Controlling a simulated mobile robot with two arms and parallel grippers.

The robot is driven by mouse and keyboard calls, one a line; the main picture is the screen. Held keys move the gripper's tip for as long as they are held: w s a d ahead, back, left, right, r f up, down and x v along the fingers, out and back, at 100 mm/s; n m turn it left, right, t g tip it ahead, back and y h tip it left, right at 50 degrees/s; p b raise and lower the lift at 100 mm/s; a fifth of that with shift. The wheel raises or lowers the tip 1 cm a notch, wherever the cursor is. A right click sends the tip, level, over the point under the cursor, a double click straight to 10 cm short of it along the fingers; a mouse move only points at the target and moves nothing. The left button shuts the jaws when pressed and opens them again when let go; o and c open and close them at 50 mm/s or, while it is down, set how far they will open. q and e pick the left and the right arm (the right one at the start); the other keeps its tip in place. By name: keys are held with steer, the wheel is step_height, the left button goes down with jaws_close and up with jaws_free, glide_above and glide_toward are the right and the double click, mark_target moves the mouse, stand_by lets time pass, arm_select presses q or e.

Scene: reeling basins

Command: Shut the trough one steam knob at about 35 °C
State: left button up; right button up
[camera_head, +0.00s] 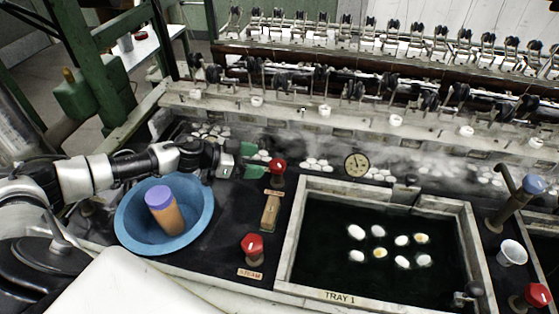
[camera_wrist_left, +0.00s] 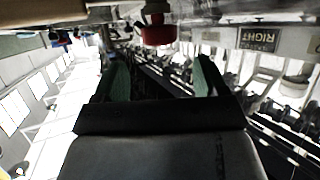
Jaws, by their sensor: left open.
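The basin marked TRAY 1 (camera_head: 345,296) holds dark water with several white and yellowish cocoons. A red knob (camera_head: 252,245) with a STEAM label (camera_head: 250,274) stands on the dark counter left of this basin. A second red knob (camera_head: 277,166) stands farther back. My left gripper (camera_head: 259,161) is open and empty, its green-padded fingers beside this back knob. In the left wrist view a red knob (camera_wrist_left: 158,32) shows beyond the fingertips, near the top edge. A round dial (camera_head: 356,163) is behind the basin; its reading is too small to tell. My right gripper is not in view.
A blue bowl (camera_head: 133,235) with a purple-topped orange cylinder (camera_head: 167,218) sits below my left arm. A wooden piece (camera_head: 270,212) lies between the two knobs. Steam drifts along the back, before the reeling frame. Another red knob (camera_head: 536,295) and a white cup (camera_head: 512,252) are at right.

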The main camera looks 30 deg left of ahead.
mark_target(276, 163)
arm_select(q)
steer(key=x, duration=0.7)
steer(key=shift+w+d+f+p, duration=0.1)
steer(key=shift+d+f+p, duration=0.05)
steer(key=shift+p, duration=0.2)
steer(key=c, duration=0.9)
